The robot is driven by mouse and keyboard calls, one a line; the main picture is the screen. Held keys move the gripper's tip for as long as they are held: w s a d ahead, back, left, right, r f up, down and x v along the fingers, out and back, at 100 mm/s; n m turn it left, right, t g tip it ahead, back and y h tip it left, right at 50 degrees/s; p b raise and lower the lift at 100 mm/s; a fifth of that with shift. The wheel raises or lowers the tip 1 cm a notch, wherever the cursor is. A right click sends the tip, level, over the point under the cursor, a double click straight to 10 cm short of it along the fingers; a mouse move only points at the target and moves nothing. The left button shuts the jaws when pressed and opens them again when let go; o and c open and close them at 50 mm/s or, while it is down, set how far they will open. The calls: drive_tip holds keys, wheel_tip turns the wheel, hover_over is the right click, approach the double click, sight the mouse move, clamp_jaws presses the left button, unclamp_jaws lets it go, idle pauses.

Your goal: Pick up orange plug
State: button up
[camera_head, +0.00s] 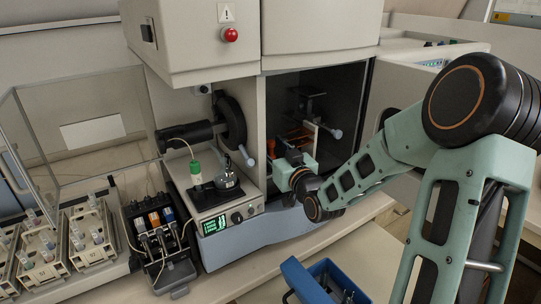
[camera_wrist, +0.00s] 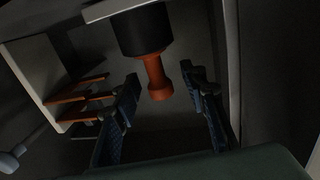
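The orange plug (camera_wrist: 156,78) hangs below a black cylindrical holder (camera_wrist: 144,30) in the wrist view. Its lower end flares out and lies between the two fingers of my gripper (camera_wrist: 158,88). The fingers are apart, with a visible gap on each side of the plug. In the head view my gripper (camera_head: 287,166) reaches into the dark open chamber of the spectrometer.
Orange brackets (camera_wrist: 80,90) on a pale panel (camera_wrist: 30,75) stand left of my gripper. The chamber wall (camera_wrist: 270,60) is close on the right. A small instrument with a green display (camera_head: 214,224) and a blue toolbox (camera_head: 325,284) stand outside the chamber.

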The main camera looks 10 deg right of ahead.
drive_tip(key=shift+c, duration=0.3)
drive_tip(key=c, duration=1)
clamp_jaws()
drive_tip(key=shift+r, duration=0.1)
